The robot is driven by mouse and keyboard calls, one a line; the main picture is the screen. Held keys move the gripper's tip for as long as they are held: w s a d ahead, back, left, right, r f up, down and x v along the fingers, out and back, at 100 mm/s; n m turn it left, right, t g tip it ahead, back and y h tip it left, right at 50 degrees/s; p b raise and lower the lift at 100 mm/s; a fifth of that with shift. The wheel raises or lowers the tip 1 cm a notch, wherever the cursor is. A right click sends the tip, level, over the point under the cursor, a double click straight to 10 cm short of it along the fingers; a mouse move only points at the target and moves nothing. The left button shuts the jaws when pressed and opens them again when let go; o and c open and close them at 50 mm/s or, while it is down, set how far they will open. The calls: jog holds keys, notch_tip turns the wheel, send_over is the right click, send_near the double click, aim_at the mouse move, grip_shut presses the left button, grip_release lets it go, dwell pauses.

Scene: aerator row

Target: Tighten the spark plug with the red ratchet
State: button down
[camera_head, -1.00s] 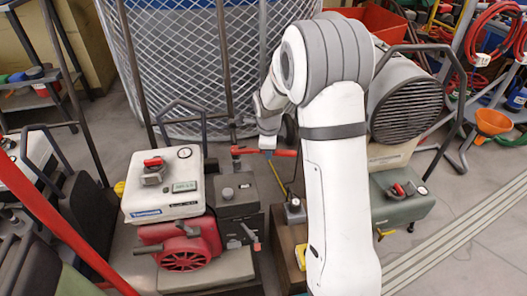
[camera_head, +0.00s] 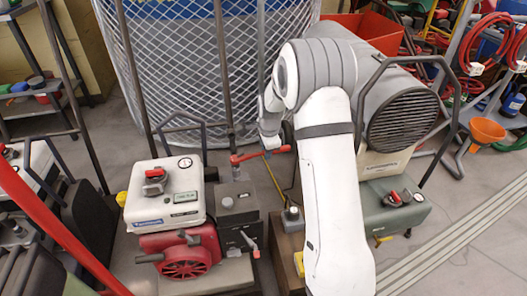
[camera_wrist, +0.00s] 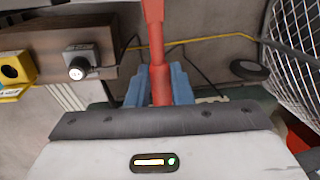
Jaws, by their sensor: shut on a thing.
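The red ratchet (camera_head: 252,155) is above the back of the middle engine unit in the head view. Its head is at the left, with a grey socket piece (camera_head: 237,173) pointing down from it. My gripper (camera_head: 270,145) is at the handle's right part. In the wrist view the blue fingers (camera_wrist: 160,88) are shut on the red handle (camera_wrist: 156,45), which runs up out of the frame. The spark plug cannot be made out; whether the socket is seated on it cannot be told.
The engine unit has a white tank (camera_head: 165,200), a red blower (camera_head: 180,250) and a dark grey box (camera_head: 237,205). A wire-mesh cage (camera_head: 190,60) stands behind. A green tank unit (camera_head: 395,210) is at the right. A wooden block (camera_wrist: 85,50) with a knob shows in the wrist view.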

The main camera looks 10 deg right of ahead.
jog(key=shift+s, duration=0.1)
jog(key=s+m, duration=0.2)
jog(key=m, duration=0.1)
jog(key=s+m+b, duration=0.1)
jog(key=s, duration=0.1)
jog(key=shift+s+a+m+h, duration=0.1)
jog(key=shift+a+m+h, duration=0.2)
jog(key=shift+h, duration=0.1)
jog(key=s+m+b, duration=0.1)
jog(key=s+a+m+b, duration=0.1)
jog(key=m, duration=0.1)
jog(key=s+a+m+b, duration=0.1)
jog(key=b, duration=0.1)
jog(key=shift+s+a+m+g+h, duration=0.1)
jog(key=shift+s+m+g+h, duration=0.2)
jog(key=shift+s+h, duration=0.1)
